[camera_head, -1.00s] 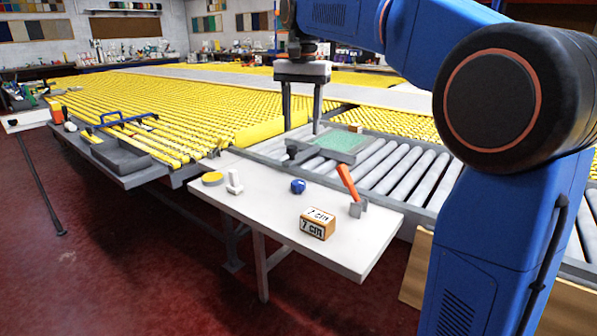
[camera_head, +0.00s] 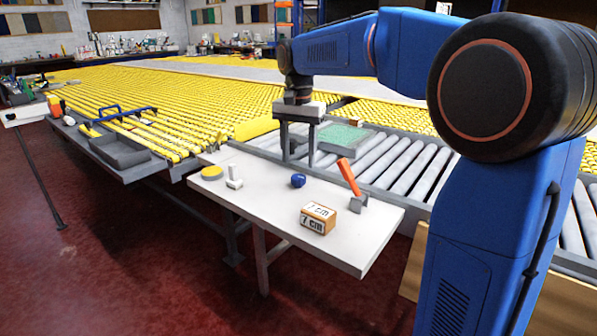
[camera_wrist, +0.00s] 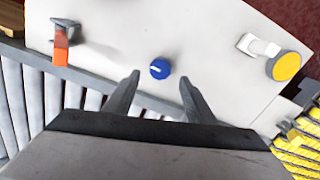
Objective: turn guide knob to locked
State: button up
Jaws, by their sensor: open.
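The guide knob is a small round blue knob (camera_head: 298,181) on the white table (camera_head: 265,215). In the wrist view the knob (camera_wrist: 159,69) shows a short white pointer line and sits just beyond the fingertips, between their lines. My gripper (camera_head: 298,160) is open and empty, pointing down over the table's back edge, behind and above the knob. Its two fingers also show in the wrist view (camera_wrist: 160,85), spread wide apart and not touching the knob. No lock marking is readable around the knob.
A yellow disc (camera_head: 211,173) and white fitting (camera_head: 234,177) are at left. Grey rollers (camera_head: 400,165) and a green-topped piece (camera_head: 342,136) lie behind.

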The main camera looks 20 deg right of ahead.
aim_at(298, 176)
jog(key=shift+f, duration=2.65)
jog(key=c, duration=1)
jog(key=shift+c, duration=0.2)
